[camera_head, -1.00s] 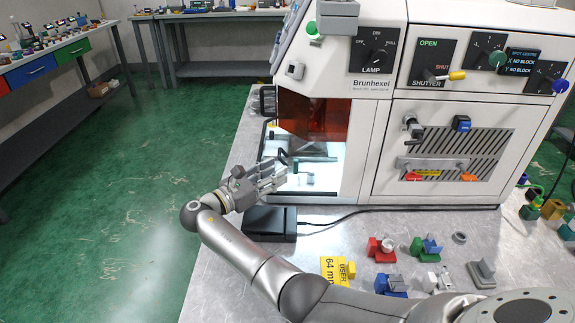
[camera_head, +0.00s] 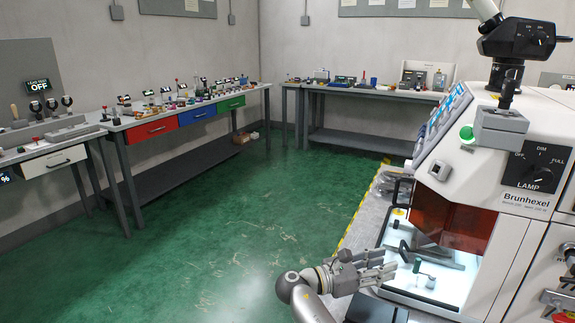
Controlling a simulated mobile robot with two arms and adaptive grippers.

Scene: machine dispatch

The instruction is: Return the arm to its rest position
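Inside the chamber a small green piece (camera_head: 417,265) and a small grey piece (camera_head: 431,282) stand on the bright floor, beyond the fingertips.
A dark flat box (camera_head: 372,309) lies on the bench below the gripper. Green floor (camera_head: 230,240) is open to the left. A bench with coloured drawers (camera_head: 152,130) stands at the left, and another table (camera_head: 365,92) stands at the back.

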